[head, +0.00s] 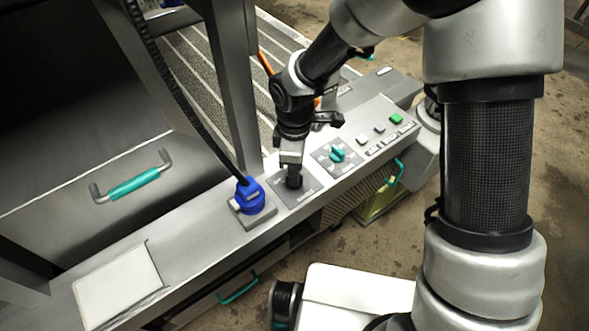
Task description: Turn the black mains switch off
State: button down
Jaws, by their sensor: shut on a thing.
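The black mains switch (294,181) stands on a grey plate (308,188) on the sloping control panel, to the right of a blue plug. My gripper (292,167) points down onto the switch and is shut on it. The fingers cover the top of the switch, so its exact turn position cannot be read. The marks on the plate are too small to read.
A blue plug (249,195) with a black cable sits close left of the switch. A teal rotary knob (337,154), grey buttons and a green button (396,118) lie to the right. A dark upright post (232,90) stands behind.

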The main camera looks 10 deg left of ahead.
jog(key=shift+w+r, duration=0.1)
dwell(0.3)
jog(key=c, duration=1.8)
grip_release()
notch_tip(320, 180, up, 17)
jog(key=p, duration=0.2)
jog(key=shift+r+p, duration=0.15)
jog(key=shift+p, duration=0.2)
